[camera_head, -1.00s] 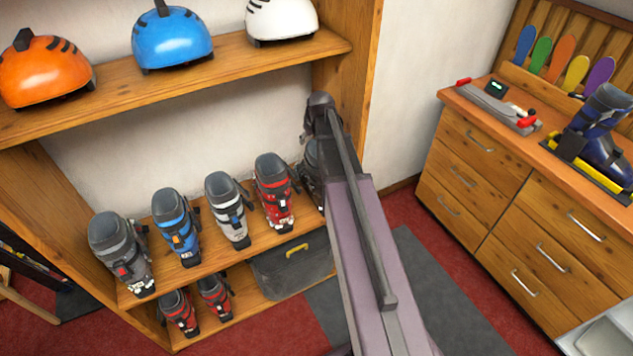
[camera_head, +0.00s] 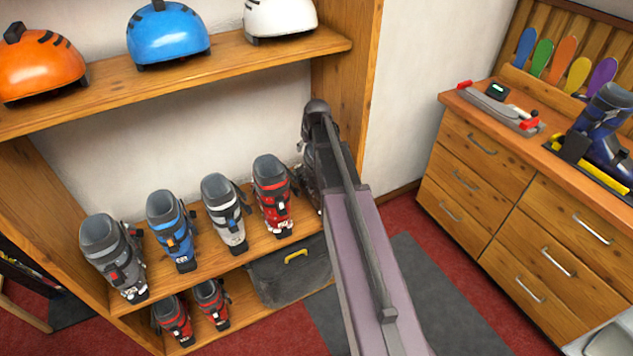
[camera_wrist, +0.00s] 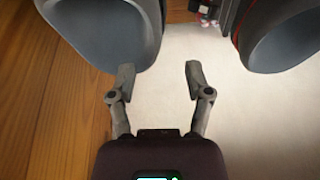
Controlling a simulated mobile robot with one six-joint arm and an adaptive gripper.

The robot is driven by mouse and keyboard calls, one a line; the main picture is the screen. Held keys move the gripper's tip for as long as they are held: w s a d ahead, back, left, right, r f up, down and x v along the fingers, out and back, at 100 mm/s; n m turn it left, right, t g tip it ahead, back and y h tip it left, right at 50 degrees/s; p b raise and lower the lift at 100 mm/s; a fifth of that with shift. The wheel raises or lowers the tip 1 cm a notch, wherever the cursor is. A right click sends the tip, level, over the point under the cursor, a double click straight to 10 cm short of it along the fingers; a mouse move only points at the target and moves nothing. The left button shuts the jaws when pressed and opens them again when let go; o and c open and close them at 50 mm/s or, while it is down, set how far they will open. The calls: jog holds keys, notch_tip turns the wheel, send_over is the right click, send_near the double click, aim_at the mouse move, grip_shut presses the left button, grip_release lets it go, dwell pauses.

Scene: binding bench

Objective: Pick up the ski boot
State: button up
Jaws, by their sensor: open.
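Several ski boots stand in a row on the lower shelf in the head view: a grey one (camera_head: 113,255), a blue one (camera_head: 172,230), a white and grey one (camera_head: 226,212) and a red one (camera_head: 272,195). The frames do not show which boot is meant. My gripper (camera_wrist: 160,76) is open and empty in the wrist view; my arm hides it in the head view. A grey boot cuff (camera_wrist: 105,30) lies just beyond its left finger. A red-edged dark boot cuff (camera_wrist: 280,35) is at the upper right, apart from the fingers.
Red boots (camera_head: 190,310) and a dark case (camera_head: 288,272) with a yellow handle sit below. Helmets (camera_head: 168,38) fill the upper shelf (camera_head: 215,65). The shelf's side panel (camera_head: 350,85) stands close to my arm. A drawer bench (camera_head: 525,185) is at right.

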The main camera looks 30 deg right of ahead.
aim_at(306, 150)
jog(key=shift+w+d+b+x, duration=0.1)
jog(key=shift+w+b+x, duration=0.05)
jog(key=shift+b+x, duration=1.1)
jog(key=shift+w+d+b+x, duration=0.1)
jog(key=shift+b+x, duration=0.95)
jog(key=shift+x, duration=0.35)
jog(key=shift+r, duration=0.15)
jog(key=shift+c, duration=0.3)
grip_shut()
